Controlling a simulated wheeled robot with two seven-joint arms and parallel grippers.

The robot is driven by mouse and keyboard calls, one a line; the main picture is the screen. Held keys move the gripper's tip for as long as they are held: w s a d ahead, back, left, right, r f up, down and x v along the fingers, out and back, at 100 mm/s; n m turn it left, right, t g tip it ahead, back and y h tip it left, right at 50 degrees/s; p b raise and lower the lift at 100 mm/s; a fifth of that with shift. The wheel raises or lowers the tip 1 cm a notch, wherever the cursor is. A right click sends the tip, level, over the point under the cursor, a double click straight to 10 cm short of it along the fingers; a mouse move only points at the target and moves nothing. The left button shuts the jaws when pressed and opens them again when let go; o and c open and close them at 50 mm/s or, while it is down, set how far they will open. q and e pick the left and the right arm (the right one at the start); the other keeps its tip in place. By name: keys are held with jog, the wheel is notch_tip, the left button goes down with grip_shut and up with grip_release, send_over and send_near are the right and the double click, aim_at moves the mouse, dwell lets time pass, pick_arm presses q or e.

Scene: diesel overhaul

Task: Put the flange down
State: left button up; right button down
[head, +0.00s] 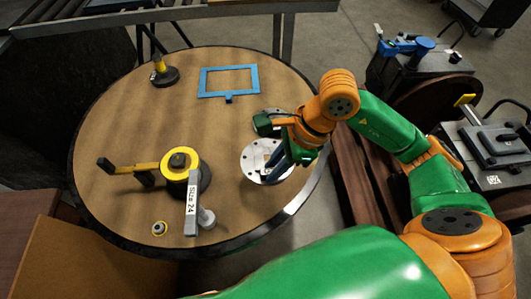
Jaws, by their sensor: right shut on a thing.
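The flange (253,158), a round silver plate with small holes, is at the right part of the round wooden table (130,120). My right gripper (268,158) is over it and shut on it, and its fingers hide part of the plate. I cannot tell whether the flange touches the tabletop or is just above it. My left gripper is not in view.
A blue frame (228,69) lies at the table's back. A black-and-yellow piece (162,72) stands at back left. A yellow-ringed assembly (181,160), a "Size 24" block (192,204) and a small ring (159,228) are at front left.

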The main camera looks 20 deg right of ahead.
jog(key=w+f, duration=0.4)
jog(key=f, duration=0.1)
jog(key=shift+w+d+f, duration=0.1)
jog(key=shift+f, duration=0.1)
notch_tip(320, 180, down, 4)
jog(key=shift+w+r+p, duration=0.1)
jog(key=shift+r+p, duration=0.15)
jog(key=shift+p, duration=0.05)
jog(key=shift+f, duration=0.1)
jog(key=shift+f+b, duration=0.15)
jog(key=shift+b, duration=0.15)
jog(key=c, duration=0.8)
grip_release()
jog(key=shift+o, duration=0.2)
